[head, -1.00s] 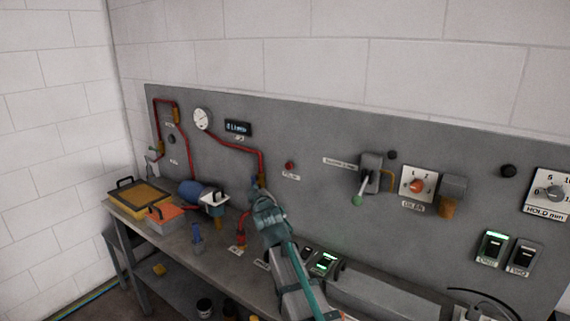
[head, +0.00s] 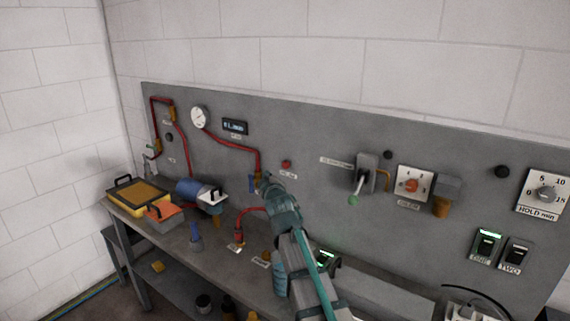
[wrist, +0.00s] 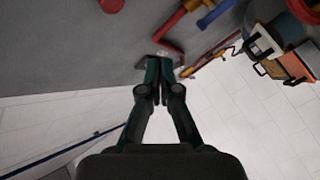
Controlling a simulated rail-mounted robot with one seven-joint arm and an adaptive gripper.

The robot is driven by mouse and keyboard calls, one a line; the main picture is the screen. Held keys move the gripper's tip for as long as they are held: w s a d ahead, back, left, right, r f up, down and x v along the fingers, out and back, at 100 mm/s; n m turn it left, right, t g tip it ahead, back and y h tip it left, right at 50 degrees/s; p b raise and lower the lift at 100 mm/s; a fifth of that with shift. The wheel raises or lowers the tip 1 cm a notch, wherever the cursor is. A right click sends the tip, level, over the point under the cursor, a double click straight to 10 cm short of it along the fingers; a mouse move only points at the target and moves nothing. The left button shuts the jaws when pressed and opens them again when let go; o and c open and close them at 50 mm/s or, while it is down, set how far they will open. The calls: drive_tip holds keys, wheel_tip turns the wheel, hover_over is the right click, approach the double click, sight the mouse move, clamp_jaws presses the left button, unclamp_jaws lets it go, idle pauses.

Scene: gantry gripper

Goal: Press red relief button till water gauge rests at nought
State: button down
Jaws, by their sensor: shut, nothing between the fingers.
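The red relief button (head: 287,164) is a small red knob on the grey wall panel, with a small white label below it. The round white water gauge (head: 200,117) is higher up to its left; its needle is too small to read. My gripper (head: 263,180) is shut and empty, just below and left of the button in the head view, apart from it in the picture. In the wrist view my shut fingers (wrist: 159,66) point toward the grey panel. A red round part (wrist: 112,5) sits at the top edge there; I cannot tell if it is the button.
Red pipes (head: 232,143) run from the gauge down beside my gripper. A dark display (head: 235,127) is right of the gauge. A blue motor (head: 192,190) and a yellow tray (head: 137,194) stand on the bench. A green-tipped lever (head: 356,197) is to the right.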

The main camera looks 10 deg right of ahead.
drive_tip(key=w+d+p, duration=0.1)
drive_tip(key=w+d, duration=0.3)
drive_tip(key=d, duration=0.1)
drive_tip(key=shift+w+p, duration=0.3)
drive_tip(key=shift+w, duration=0.1)
drive_tip(key=shift+w+d+f+b, duration=0.1)
drive_tip(key=shift+w+d+b, duration=0.1)
drive_tip(key=shift+b, duration=0.4)
idle(0.9)
drive_tip(key=shift+w+d+b, duration=0.45)
drive_tip(key=shift+d+b, duration=0.05)
drive_tip(key=shift+b, duration=0.4)
idle(1.1)
drive_tip(key=shift+s, duration=0.1)
drive_tip(key=shift+s+a+p, duration=0.35)
drive_tip(key=shift+s+a, duration=0.25)
drive_tip(key=shift+a, duration=0.05)
idle(0.4)
drive_tip(key=shift+s+a, duration=1.7)
drive_tip(key=shift+a, duration=0.1)
